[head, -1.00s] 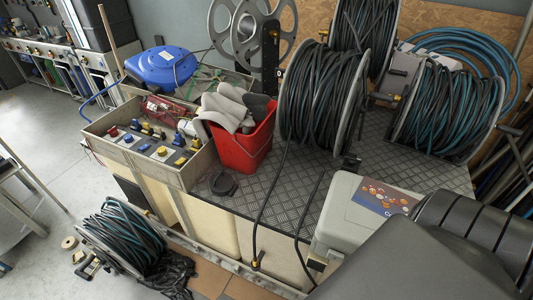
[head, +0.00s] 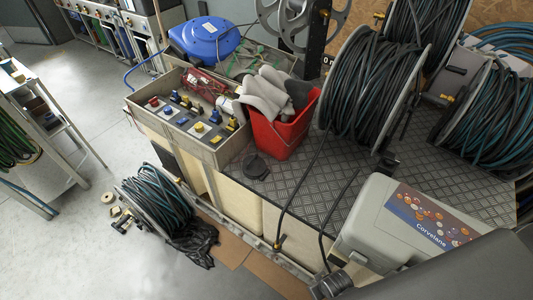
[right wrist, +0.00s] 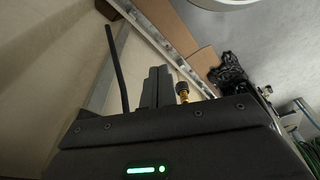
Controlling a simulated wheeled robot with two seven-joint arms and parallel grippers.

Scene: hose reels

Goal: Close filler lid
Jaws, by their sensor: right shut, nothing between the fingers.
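A small round black filler fitting (head: 255,166) is on the dark tread-plate deck (head: 300,190), near its left front edge, beside the red bucket. It is too small and dark to tell the lid's angle clearly. My dark right arm fills the lower right of the head view. The fingers of my right gripper (right wrist: 156,86) show in the right wrist view, together and empty. They are in front of the cream tank side, low by the hanging hoses, apart from the filler fitting. My left gripper is not in view.
The red bucket (head: 282,130) holds grey cloths. A socket box (head: 190,118) stands left, hose reels (head: 372,85) behind, a grey case (head: 405,225) right. Black hoses hang over the front edge; one brass end (right wrist: 183,92) is near my right gripper. A reel (head: 157,200) lies on the floor.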

